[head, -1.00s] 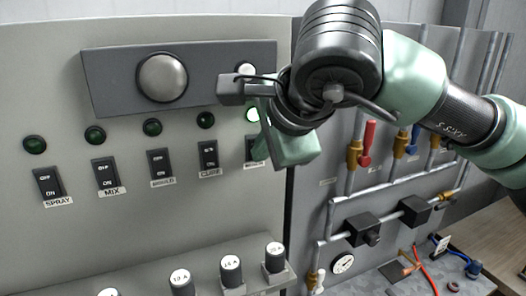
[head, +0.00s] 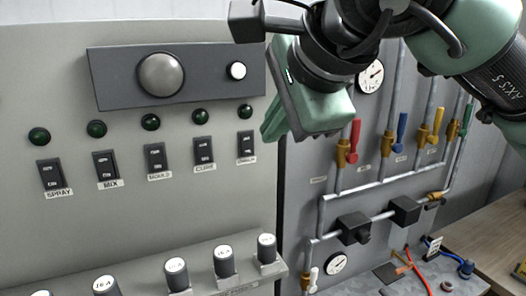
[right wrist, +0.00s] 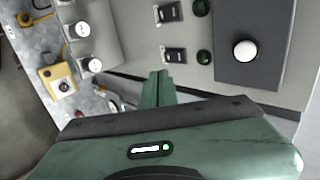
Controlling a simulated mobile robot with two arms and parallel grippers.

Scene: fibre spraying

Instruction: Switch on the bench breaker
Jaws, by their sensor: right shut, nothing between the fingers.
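A row of black rocker switches runs across the grey panel, with labels such as SPRAY, MIX and CURE. The far-right rocker (head: 246,143) has a label too small to read surely; it also shows in the right wrist view (right wrist: 173,54). The lamp (head: 245,111) above it is dark green and looks unlit. Whether the rocker is on or off is not clear. My right gripper (head: 270,131) is shut and empty, just right of that rocker and apart from it in the picture. Its green fingers (right wrist: 160,76) show together in the right wrist view. My left gripper is not in view.
A dark plate (head: 205,77) above the switches carries a grey dome (head: 161,75) and a white button (head: 237,70). Several fuse caps (head: 224,261) stand on a ledge below. Pipes with coloured valve levers (head: 401,128) fill the right panel.

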